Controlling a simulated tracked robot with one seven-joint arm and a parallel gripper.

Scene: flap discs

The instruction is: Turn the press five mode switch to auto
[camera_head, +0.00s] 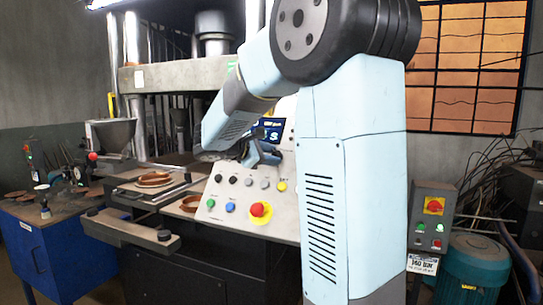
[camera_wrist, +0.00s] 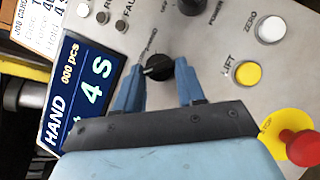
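A black rotary knob (camera_wrist: 160,75) with a pale pointer mark sits on the grey press panel in the wrist view. The mark points to picture left; the small lettering by the knob is too blurred to read. The blue display (camera_wrist: 88,85) beside it reads HAND, 000 pcs and 4 S. My gripper (camera_wrist: 161,64) is open, with one blue finger on each side of the knob. A gap shows on the right; I cannot tell if the left finger touches. In the head view my gripper (camera_head: 262,155) is at the panel below the display (camera_head: 270,130), and it hides the knob.
A yellow LIFT button (camera_wrist: 247,74), a white ZERO button (camera_wrist: 271,29) and a red emergency stop (camera_wrist: 300,148) on yellow are right of my gripper. More buttons, including a green and a blue (camera_head: 230,207) one, line the lower panel. A blue cabinet (camera_head: 60,245) stands left.

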